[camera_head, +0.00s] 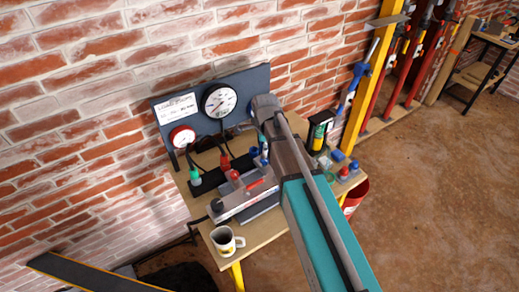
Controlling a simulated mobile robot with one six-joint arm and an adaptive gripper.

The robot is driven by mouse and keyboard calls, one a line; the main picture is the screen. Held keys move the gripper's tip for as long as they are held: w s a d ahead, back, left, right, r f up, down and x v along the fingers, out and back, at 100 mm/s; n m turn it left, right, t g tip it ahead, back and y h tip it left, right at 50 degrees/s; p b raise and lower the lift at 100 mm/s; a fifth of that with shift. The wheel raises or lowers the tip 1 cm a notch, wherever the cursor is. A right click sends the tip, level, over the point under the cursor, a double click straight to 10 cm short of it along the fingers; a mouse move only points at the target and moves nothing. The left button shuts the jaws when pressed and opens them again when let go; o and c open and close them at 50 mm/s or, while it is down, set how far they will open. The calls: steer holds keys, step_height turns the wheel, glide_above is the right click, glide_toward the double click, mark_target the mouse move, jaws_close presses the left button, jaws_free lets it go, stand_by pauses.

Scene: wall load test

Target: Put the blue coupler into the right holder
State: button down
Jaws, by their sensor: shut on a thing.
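My gripper (263,137) is small and partly hidden by my arm, in front of the gauge board. It is shut on the blue coupler (262,148), which shows just below it at the right part of the dark holder rack. I cannot tell whether the coupler touches or sits inside the right holder. A green coupler (195,176) stands at the left end of the rack (208,181). A red coupler (225,161) stands near its middle. My arm hides the rack's right end.
A grey pump with a red handle (246,196) and a white mug (226,240) stand on the wooden table (262,232). The gauge board (184,109) rises behind with black hoses. Coloured caps (343,173) and a black-and-yellow device (319,132) stand at right.

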steer(key=w+d, duration=0.3)
steer(key=w, duration=0.5)
steer(key=shift+w, duration=0.25)
stand_by(0.7)
steer(key=shift+w, duration=0.1)
steer(key=w+d, duration=0.3)
steer(key=w, duration=0.6)
steer(key=shift+w+d, duration=0.15)
stand_by(1.1)
stand_by(0.4)
steer(key=shift+w+d, duration=0.25)
steer(key=shift+w, duration=0.35)
steer(key=shift+w+d, duration=0.2)
steer(key=shift+w, duration=0.4)
step_height(320, 180, down, 7)
steer(key=b, duration=0.6)
steer(key=shift+r, duration=0.2)
stand_by(0.6)
steer(key=shift+b, duration=0.3)
stand_by(0.4)
